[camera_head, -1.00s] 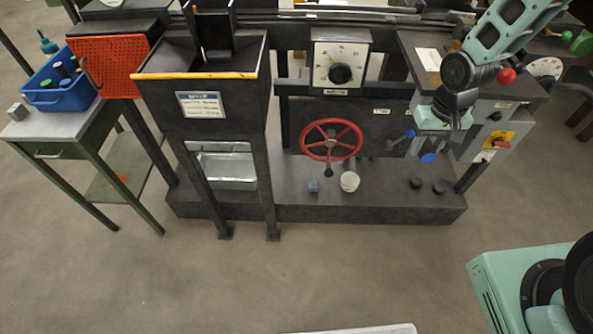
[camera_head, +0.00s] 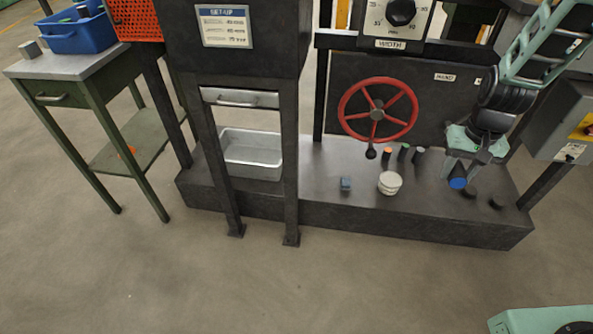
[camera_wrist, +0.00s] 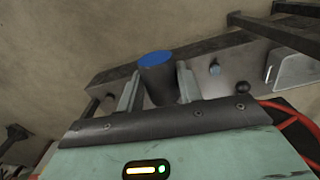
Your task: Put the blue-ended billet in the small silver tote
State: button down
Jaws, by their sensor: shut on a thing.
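The blue-ended billet (camera_head: 458,178) is a dark cylinder with a blue end, held at the right above the machine's base plate. My gripper (camera_head: 468,160) is shut on it. In the wrist view the billet (camera_wrist: 157,75) stands between the two fingers of my gripper (camera_wrist: 158,88), blue end facing outward. The small silver tote (camera_head: 252,160) sits on the base plate at the left, under the hopper between its legs. Its near wall and part of its inside show, and it looks empty. It also shows in the wrist view (camera_wrist: 297,74).
A red handwheel (camera_head: 378,112) stands behind the plate. Several billets with orange and green ends stand near it. A hopper leg (camera_head: 291,190) flanks the tote. The floor in front is clear.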

jog(key=w+a+f+b, duration=0.1)
jog(key=w+f+b, duration=0.1)
jog(key=f+b, duration=1)
jog(key=w+a+f+b, duration=0.1)
jog(key=f+b, duration=1.1)
jog(key=b, duration=0.3)
jog(key=shift+w+a+m, duration=0.15)
jog(key=shift+w+m, duration=0.25)
